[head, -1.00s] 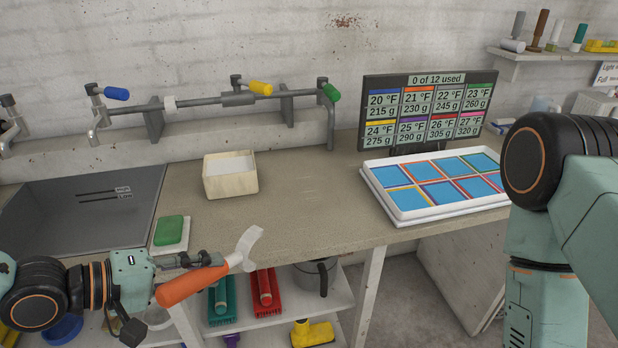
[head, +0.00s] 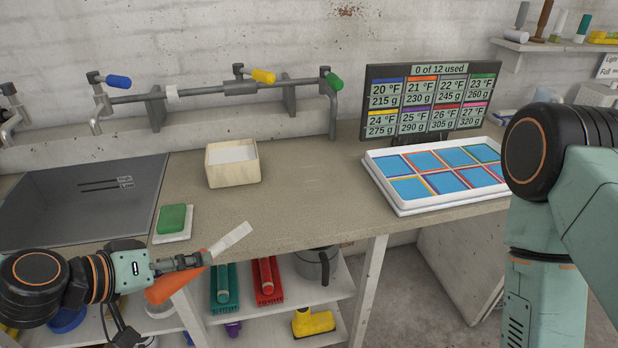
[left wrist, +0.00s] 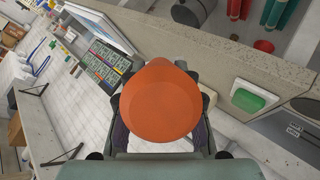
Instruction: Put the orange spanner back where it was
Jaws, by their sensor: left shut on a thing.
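My left gripper (head: 207,259) is shut on the orange spanner (head: 173,284), in front of the worktop's front edge at the lower left of the head view. The orange handle slants down to the left below the jaws. The pale grey head sticks out up and to the right, overlapping the worktop's edge in the picture. In the left wrist view the rounded orange handle end (left wrist: 160,102) fills the middle and hides most of the jaws. My right arm stands at the right of the head view; its gripper is out of the picture.
On the worktop (head: 300,215) are a green sponge (head: 172,218), a cream box (head: 233,172), a grey sink (head: 80,205) and a white tray of blue panels (head: 375,160). Brushes (head: 267,281) and a metal jug (head: 317,265) sit on the shelf below. The middle of the worktop is clear.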

